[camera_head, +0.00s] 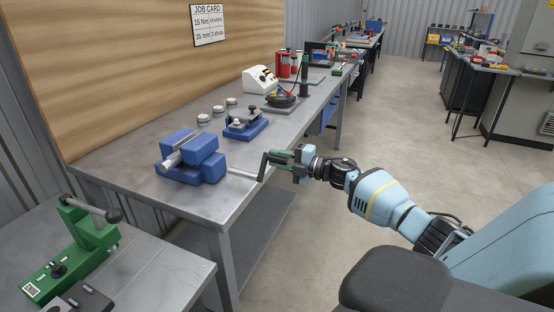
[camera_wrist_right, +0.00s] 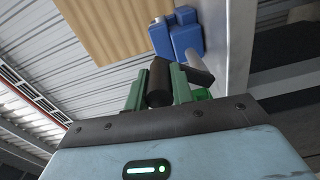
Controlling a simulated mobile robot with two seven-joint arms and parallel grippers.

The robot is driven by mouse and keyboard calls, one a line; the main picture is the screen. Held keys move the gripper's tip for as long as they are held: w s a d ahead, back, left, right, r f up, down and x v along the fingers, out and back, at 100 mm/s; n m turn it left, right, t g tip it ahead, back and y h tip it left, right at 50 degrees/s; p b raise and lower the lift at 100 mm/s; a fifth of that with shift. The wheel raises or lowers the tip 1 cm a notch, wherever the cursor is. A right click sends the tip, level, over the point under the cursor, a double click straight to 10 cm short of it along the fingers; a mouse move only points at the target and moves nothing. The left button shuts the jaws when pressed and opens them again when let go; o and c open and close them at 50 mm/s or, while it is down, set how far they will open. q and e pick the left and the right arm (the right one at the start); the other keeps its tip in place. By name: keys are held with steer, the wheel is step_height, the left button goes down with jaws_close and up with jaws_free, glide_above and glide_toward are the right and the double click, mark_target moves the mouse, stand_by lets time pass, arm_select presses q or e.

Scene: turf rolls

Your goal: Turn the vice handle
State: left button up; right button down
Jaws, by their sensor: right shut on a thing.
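The blue vice (camera_head: 190,158) sits at the near edge of the long grey bench, with a bright metal bar along its top. Its handle (camera_head: 243,174) is a metal shaft that sticks out to the right past the bench edge, with a crank arm at its end. My right gripper (camera_head: 280,159) is shut at the crank's end. In the right wrist view, the dark cylindrical grip of the handle (camera_wrist_right: 159,82) lies between my green fingers, and the blue vice (camera_wrist_right: 186,38) shows behind. The fingers partly hide the grip. My left gripper is not in view.
A blue fixture (camera_head: 245,124), several small round pieces and a white box (camera_head: 259,79) stand farther along the bench. A green lever tool (camera_head: 85,240) is on the near left table. The floor right of the bench (camera_head: 385,135) is clear.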

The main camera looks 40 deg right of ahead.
steer(key=shift+d+f+m, duration=0.1)
steer(key=shift+d+m, duration=0.15)
steer(key=shift+m, duration=0.15)
steer(key=shift+d+f, duration=0.1)
steer(key=shift+f, duration=0.05)
steer(key=c, duration=1.2)
jaws_free()
steer(key=shift+w+d+f, duration=0.1)
steer(key=shift+w+f, duration=0.05)
steer(key=shift+s+d, duration=0.1)
steer(key=shift+s, duration=0.5)
steer(key=v, duration=0.6)
steer(key=shift+s, duration=0.3)
steer(key=shift+d, duration=0.15)
